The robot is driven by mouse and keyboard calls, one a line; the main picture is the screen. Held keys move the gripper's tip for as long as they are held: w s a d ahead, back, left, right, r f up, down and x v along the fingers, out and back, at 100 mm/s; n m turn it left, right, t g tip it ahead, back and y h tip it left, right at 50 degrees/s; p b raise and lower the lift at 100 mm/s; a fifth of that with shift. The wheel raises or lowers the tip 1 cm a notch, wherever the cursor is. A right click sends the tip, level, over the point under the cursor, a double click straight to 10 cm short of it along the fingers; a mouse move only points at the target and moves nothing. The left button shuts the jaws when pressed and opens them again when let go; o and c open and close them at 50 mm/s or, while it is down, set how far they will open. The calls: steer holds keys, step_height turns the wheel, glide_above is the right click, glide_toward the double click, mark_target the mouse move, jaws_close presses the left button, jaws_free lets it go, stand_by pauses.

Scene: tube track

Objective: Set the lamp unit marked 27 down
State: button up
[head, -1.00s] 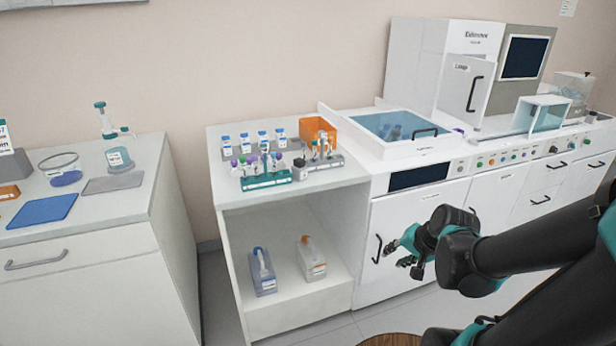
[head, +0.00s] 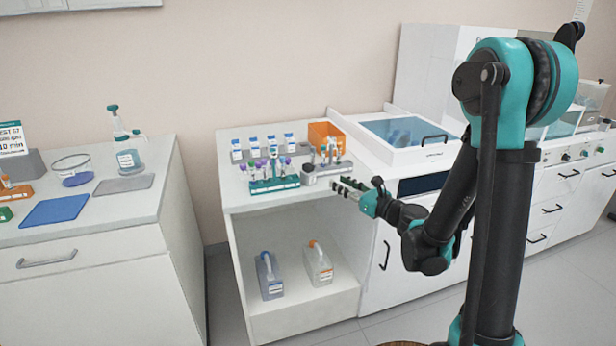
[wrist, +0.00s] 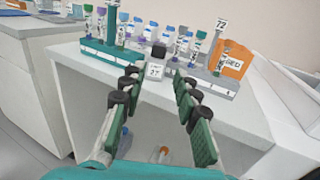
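The lamp unit marked 27 (wrist: 156,70) is a small grey-white block with a black top and a white label in the wrist view. It stands on the white counter between two tube racks; in the head view it is a small shape (head: 307,174) at the counter's front. My gripper (wrist: 155,82) is open and empty, with its fingers spread to either side of the unit in the picture. The unit appears beyond the fingertips, apart from them. In the head view my gripper (head: 347,190) is just off the counter's front right edge.
A teal tube rack (head: 275,185) stands left of the unit and a grey tube rack (wrist: 222,83) right of it. An orange bin (head: 325,133) and several blue-capped bottles are behind. Two jugs stand on the shelf below. Some bare counter (head: 240,203) lies at the front left.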

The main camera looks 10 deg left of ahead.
mark_target(311, 167)
steer(key=x, duration=1.6)
steer(key=shift+r, duration=0.1)
jaws_close()
